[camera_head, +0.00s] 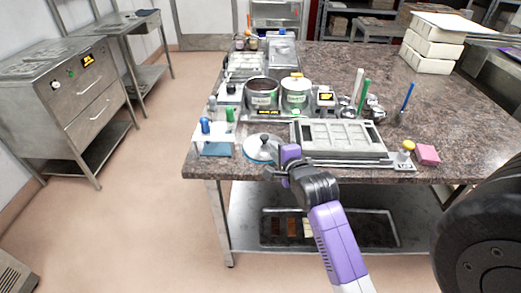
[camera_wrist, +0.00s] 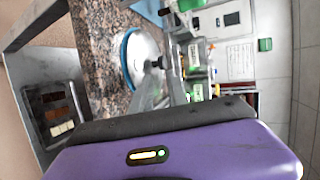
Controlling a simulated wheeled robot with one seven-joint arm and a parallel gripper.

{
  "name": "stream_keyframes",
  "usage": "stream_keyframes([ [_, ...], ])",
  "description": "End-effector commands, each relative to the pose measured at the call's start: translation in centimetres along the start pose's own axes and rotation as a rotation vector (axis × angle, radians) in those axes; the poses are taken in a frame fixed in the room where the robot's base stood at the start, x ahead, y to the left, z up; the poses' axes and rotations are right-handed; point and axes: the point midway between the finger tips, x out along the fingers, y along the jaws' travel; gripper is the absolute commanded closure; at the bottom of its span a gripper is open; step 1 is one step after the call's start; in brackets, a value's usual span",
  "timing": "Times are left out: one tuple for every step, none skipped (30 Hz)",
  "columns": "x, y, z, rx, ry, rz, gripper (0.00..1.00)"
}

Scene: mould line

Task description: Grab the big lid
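The big lid (camera_head: 258,150) is a round pale lid with a blue rim and a dark knob. It lies near the front edge of the stone-topped table, left of the grey mould tray. The lid also shows in the wrist view (camera_wrist: 136,50), with its knob just beyond my fingertips. My gripper (camera_head: 272,170) is at the lid's front right side, close to the knob. In the wrist view my gripper (camera_wrist: 161,75) has its grey fingers apart with a gap between them. I cannot tell whether a finger touches the knob.
A grey mould tray (camera_head: 345,124) is right of the lid. A small rack with blue and green bottles (camera_head: 214,149) is close on its left. Two pots (camera_head: 262,86) stand behind. A pink block (camera_head: 428,155) lies at the right.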

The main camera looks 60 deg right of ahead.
Motion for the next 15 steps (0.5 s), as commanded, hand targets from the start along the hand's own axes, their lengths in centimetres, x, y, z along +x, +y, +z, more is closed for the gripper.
stream_keyframes([
  [0.3, -0.1, 0.0, 0.007, 0.0, -0.001, 0.8],
  [0.6, -0.1, 0.0, 0.009, -0.001, -0.001, 0.8],
  [1.0, -0.1, 0.1, 0.009, -0.001, -0.001, 0.8],
  [1.3, -0.1, 0.1, 0.009, -0.001, -0.001, 0.8],
  [1.6, -0.1, 0.1, 0.008, -0.001, -0.001, 0.8],
  [2.0, -0.2, 0.1, 0.007, -0.001, -0.002, 0.8],
  [2.3, -0.2, 0.1, 0.007, -0.001, -0.003, 0.8],
  [2.6, -0.2, 0.1, 0.007, -0.001, -0.003, 0.8],
  [2.9, -0.2, 0.1, 0.007, -0.001, -0.002, 0.8],
  [3.2, -0.3, 0.2, 0.006, -0.001, -0.002, 0.8],
  [3.6, -0.3, 0.3, 0.006, -0.001, -0.002, 0.8],
  [4.1, -0.4, 0.4, 0.006, -0.001, -0.002, 0.8],
  [4.6, -0.4, 0.4, 0.006, -0.001, -0.002, 0.8],
  [5.0, -0.5, 0.5, 0.006, -0.001, -0.003, 0.8],
  [5.6, -0.5, 0.6, 0.006, -0.001, -0.002, 0.8],
])
